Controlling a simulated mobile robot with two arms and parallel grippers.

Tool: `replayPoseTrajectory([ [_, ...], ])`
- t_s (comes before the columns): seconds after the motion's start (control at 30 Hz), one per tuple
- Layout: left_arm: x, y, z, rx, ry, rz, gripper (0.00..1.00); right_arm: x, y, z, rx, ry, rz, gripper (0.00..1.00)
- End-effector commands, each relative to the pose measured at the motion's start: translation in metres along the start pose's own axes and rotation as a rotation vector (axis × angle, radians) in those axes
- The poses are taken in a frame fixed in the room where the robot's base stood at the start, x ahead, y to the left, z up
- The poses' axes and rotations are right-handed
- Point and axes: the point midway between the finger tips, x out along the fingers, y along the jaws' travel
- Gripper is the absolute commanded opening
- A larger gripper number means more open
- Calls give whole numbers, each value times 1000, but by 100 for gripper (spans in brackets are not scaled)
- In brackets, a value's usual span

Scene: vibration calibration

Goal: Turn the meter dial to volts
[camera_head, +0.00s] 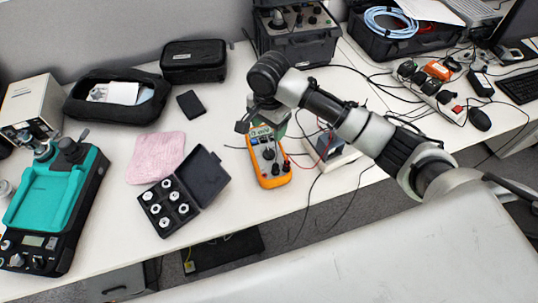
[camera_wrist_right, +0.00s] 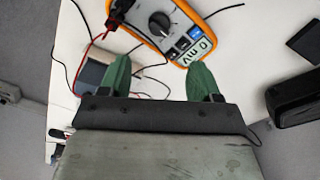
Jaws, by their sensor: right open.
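The orange and dark multimeter (camera_head: 270,160) lies on the white table near its front edge in the head view. My right gripper (camera_head: 262,124) is over its display end and hides part of it. In the right wrist view the meter (camera_wrist_right: 205,50) shows its round black dial (camera_wrist_right: 160,23) with a light pointer mark. The display (camera_wrist_right: 203,45) reads something like "0 mV". My right gripper's green fingers (camera_wrist_right: 160,80) are apart and empty, with the dial beyond the fingertips. Red and black leads are plugged into the meter's far end. My left gripper does not show.
An open black case with several white pieces (camera_head: 168,207) and a pink cloth (camera_head: 155,157) lie left of the meter. A small box instrument (camera_head: 335,150) with leads stands to its right. Cables cross the table there. A teal-topped device (camera_head: 45,205) is far left.

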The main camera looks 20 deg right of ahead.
Motion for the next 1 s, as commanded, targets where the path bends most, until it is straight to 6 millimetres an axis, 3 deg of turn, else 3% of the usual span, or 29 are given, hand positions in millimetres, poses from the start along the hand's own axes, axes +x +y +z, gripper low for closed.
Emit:
replayPoseTrajectory([
  [0.23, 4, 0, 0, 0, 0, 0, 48, 14, 2, 0, 66, 0, 5, 63],
  [0.7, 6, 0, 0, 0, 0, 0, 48, 95, 2, 1, 63, 0, 4, 63],
  [1.0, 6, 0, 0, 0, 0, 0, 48, 108, 2, 1, 61, 0, 2, 63],
])
